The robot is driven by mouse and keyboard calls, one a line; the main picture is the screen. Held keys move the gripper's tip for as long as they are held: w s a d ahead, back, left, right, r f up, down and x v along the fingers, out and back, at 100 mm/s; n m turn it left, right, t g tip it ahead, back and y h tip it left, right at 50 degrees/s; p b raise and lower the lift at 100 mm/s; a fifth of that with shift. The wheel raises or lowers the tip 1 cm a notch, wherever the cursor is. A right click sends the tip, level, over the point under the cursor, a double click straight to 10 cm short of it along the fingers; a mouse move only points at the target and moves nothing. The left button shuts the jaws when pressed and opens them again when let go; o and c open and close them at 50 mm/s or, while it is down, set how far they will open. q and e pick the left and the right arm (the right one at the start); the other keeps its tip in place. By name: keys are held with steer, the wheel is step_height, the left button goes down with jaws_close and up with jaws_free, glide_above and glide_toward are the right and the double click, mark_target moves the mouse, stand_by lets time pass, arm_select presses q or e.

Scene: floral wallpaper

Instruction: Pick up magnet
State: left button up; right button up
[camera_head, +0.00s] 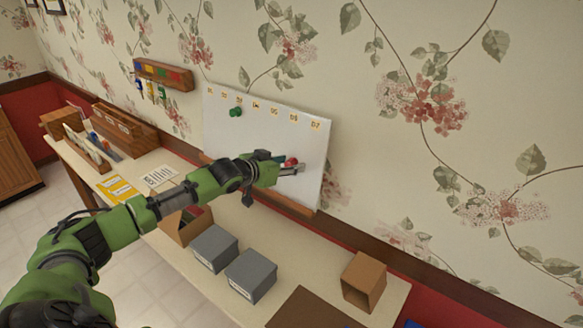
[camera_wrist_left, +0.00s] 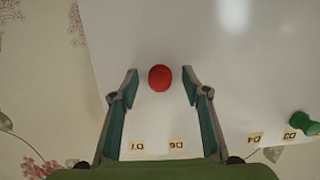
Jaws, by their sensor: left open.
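A red round magnet (camera_head: 291,161) sits on the whiteboard (camera_head: 262,150), toward its right side. In the left wrist view the red magnet (camera_wrist_left: 160,78) lies between the two fingertips, with a gap on each side. My left gripper (camera_head: 290,166) is open in front of the board; its fingers (camera_wrist_left: 160,82) also show in the left wrist view. A green magnet (camera_head: 236,112) sits at the upper left of the board, and it shows at the right edge of the left wrist view (camera_wrist_left: 305,124). My right gripper is not in view.
Yellow labels run along the board's top. A wooden key rack (camera_head: 163,74) hangs to the left. The desk below holds grey boxes (camera_head: 250,275), an open brown box (camera_head: 363,281), a wooden organizer (camera_head: 124,131) and papers (camera_head: 158,177). The desk front is partly clear.

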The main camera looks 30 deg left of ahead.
arm_select(q)
steer(key=c, duration=1)
steer(key=shift+r, duration=0.1)
